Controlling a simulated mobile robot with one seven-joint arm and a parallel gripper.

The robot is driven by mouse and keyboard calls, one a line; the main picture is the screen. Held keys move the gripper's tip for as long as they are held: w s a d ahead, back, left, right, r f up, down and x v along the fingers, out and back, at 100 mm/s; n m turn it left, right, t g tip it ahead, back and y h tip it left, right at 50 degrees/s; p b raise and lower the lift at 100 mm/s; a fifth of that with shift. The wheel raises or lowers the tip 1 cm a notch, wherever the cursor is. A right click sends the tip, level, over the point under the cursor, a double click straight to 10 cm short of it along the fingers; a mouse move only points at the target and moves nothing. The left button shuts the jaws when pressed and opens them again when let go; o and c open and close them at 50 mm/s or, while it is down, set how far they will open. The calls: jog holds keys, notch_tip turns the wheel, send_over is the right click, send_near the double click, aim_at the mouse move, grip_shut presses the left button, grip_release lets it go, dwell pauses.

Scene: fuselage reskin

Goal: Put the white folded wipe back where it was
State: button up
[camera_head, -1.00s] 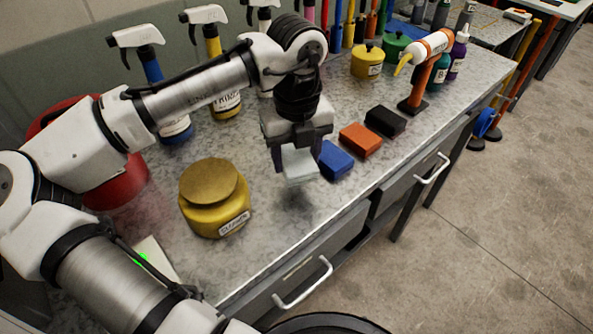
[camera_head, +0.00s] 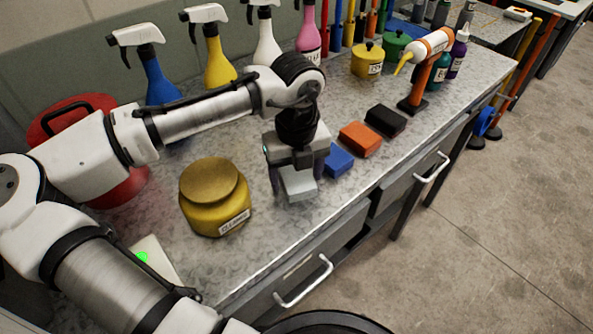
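The white folded wipe (camera_head: 300,188) is a pale grey-white block between the fingers of my gripper (camera_head: 298,178). My gripper points down over the grey worktop, in front of the blue folded wipe (camera_head: 338,160) and to its left. The fingers stand at both sides of the white wipe and look closed on it. The wipe is at or just above the worktop; I cannot tell whether it touches. The orange wipe (camera_head: 360,139) and the black wipe (camera_head: 386,121) lie in a row beyond the blue one.
A yellow jar (camera_head: 213,200) stands left of my gripper. Several spray bottles (camera_head: 219,62) line the back wall, with a red container (camera_head: 110,180) at left. An orange stand (camera_head: 417,90) holds a white bottle. The worktop's front edge is close to my gripper.

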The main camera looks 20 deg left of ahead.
aim_at(297, 176)
jog(key=shift+o, duration=0.3)
jog(key=shift+r, duration=0.1)
notch_tip(297, 176, up, 12)
jog(key=shift+r+b, duration=0.15)
jog(key=shift+b, duration=0.3)
